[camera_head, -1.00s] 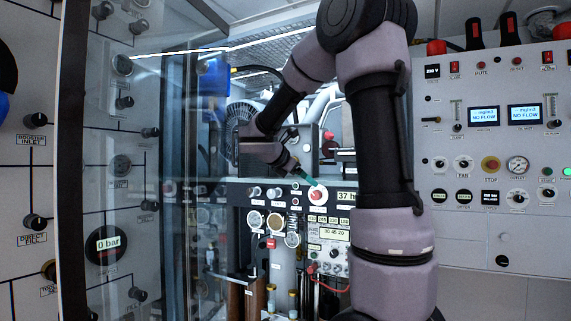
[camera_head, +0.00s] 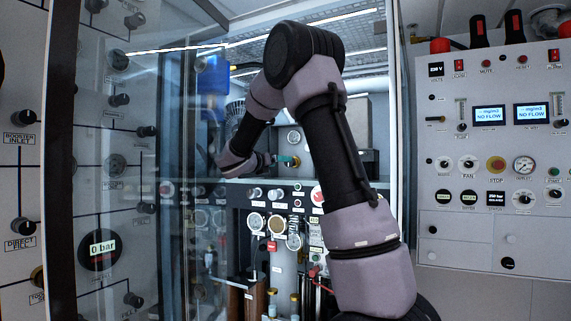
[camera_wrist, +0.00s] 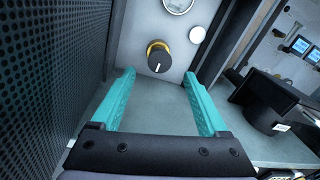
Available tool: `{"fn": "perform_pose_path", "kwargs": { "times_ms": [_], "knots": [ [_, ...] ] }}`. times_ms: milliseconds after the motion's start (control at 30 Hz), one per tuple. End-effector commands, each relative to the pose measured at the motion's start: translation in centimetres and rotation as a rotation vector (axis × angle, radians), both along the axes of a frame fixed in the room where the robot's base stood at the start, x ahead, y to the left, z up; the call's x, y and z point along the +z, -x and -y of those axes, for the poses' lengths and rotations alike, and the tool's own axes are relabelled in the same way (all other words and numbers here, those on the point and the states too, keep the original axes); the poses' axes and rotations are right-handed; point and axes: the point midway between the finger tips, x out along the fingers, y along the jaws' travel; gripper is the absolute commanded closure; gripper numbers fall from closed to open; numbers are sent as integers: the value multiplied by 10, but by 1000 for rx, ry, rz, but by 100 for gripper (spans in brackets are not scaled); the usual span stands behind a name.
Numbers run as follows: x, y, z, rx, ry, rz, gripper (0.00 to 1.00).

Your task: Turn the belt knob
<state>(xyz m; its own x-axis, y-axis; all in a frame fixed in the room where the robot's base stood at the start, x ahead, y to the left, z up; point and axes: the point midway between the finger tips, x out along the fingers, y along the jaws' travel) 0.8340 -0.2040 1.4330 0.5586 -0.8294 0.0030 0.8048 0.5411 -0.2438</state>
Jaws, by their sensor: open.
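A black knob with a yellow ring and a white pointer mark (camera_wrist: 158,58) is on a pale upright panel in the wrist view. No readable label shows, so I cannot tell from print that it is the belt knob. My gripper (camera_wrist: 158,76) is open and empty, its two teal fingers pointing at the panel. The knob lies ahead, between the fingertips in the picture, and appears apart from them. In the head view my gripper (camera_head: 288,161) is small, behind the instrument console; the knob is not clear there.
A round gauge (camera_wrist: 178,4) and a white disc (camera_wrist: 198,34) are near the knob. A perforated dark wall (camera_wrist: 50,70) stands close on the left. A grey shelf surface (camera_wrist: 155,108) lies below the fingers. A black object (camera_wrist: 268,100) stands to the right.

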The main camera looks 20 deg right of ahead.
Motion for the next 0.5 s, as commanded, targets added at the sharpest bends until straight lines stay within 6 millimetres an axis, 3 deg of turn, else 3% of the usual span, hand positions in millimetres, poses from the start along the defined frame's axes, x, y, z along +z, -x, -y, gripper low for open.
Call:
{"fn": "perform_pose_path", "kwargs": {
  "times_ms": [200, 500],
  "knots": [
    [-1, -19, 31, -3, -1, -1, 22],
    [-1, -31, 48, 0, -3, 1, 22]
  ]
}}
